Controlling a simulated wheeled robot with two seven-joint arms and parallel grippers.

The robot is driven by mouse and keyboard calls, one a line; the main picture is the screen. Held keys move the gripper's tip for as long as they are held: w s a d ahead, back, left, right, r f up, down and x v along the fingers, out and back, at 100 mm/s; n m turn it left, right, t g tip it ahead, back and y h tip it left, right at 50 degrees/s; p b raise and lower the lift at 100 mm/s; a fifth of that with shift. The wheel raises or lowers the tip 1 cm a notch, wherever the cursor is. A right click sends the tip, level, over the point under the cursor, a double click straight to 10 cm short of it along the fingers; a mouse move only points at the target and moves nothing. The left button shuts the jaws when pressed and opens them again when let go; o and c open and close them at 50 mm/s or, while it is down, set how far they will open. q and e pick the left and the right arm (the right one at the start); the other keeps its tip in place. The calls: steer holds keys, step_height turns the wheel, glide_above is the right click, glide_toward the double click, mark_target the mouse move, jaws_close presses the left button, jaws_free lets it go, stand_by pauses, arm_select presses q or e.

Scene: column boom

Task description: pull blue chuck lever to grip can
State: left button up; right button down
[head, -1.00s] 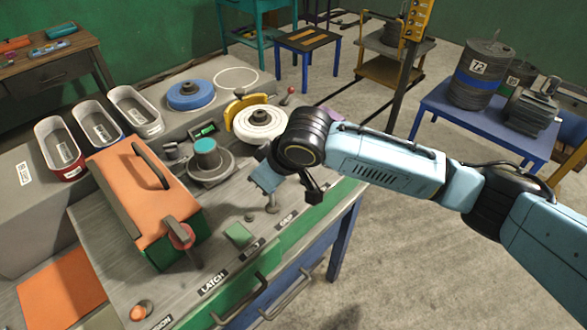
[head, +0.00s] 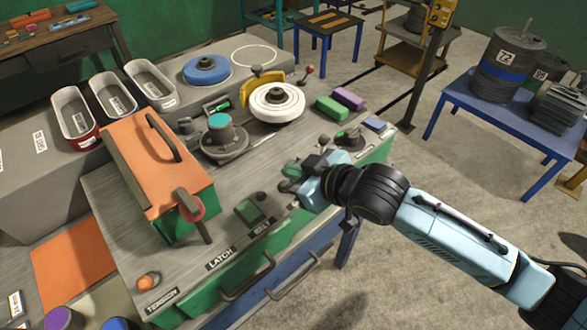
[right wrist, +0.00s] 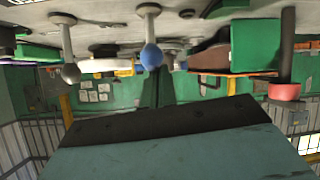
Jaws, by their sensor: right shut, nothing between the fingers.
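The blue-knobbed lever (right wrist: 151,55) shows in the right wrist view, its stem coming from the bench surface at the top of the picture. In the head view I cannot make it out near my gripper. My right gripper (head: 290,178) is shut and empty, low over the bench's front edge. In the right wrist view its dark fingers (right wrist: 157,88) point towards the blue knob; whether they touch it I cannot tell. The can (head: 219,122), with a teal top, stands upright in the round grey chuck (head: 224,145), left of and behind the gripper. My left gripper is not in view.
An orange-topped green box (head: 155,160) with a handle stands left on the bench. A grey-knobbed lever (right wrist: 70,72) is left of the blue one in the wrist view. A white wheel (head: 277,103) and green and purple blocks (head: 332,108) lie behind.

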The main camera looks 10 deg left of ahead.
stand_by(0.4)
steer(key=s+d+r+p, duration=0.2)
steer(key=s+d+r, duration=0.1)
steer(key=r, duration=0.4)
steer(key=shift+p+v, duration=0.4)
steer(key=shift+v, duration=0.4)
steer(key=shift+f, duration=0.1)
